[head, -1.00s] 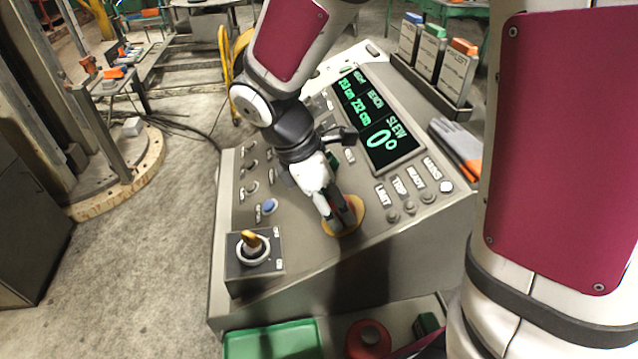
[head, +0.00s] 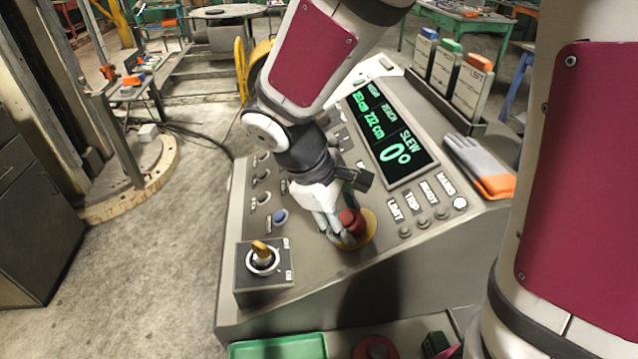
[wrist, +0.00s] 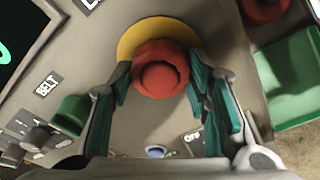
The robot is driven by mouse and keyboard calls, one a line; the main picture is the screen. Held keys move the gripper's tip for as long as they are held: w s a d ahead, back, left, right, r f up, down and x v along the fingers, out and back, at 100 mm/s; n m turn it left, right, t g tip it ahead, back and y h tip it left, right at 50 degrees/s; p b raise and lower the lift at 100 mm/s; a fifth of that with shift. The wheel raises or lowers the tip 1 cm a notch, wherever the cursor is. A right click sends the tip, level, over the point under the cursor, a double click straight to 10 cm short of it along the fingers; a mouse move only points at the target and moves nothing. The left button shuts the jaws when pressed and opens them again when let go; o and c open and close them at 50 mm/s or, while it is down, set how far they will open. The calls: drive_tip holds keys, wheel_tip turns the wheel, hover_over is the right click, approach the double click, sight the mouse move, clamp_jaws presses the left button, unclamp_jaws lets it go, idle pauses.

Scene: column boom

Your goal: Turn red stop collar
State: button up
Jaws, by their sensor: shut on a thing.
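The red stop collar (head: 352,221) stands on a round yellow plate (head: 369,232) on the sloping console. In the wrist view the collar (wrist: 160,70) shows as a red ring with a round red cap in its middle, above the yellow plate (wrist: 140,38). My gripper (head: 342,232) reaches down to it from the upper left. In the wrist view my gripper (wrist: 158,84) has one green-padded finger on each side of the collar, shut on it. The finger contact on the collar's far side is hidden in the head view.
The console carries a display (head: 394,150) reading slew 0°, a blue button (head: 280,216) and a box with an orange-tipped lever (head: 261,250). Gloves (head: 480,165) lie at its right edge. A green tray (head: 280,347) is below the front.

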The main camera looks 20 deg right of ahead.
drive_tip(key=shift+m, duration=0.3)
drive_tip(key=o, duration=1.2)
drive_tip(key=shift+c, duration=0.2)
drive_tip(key=v, duration=1.2)
drive_tip(key=shift+s, duration=0.1)
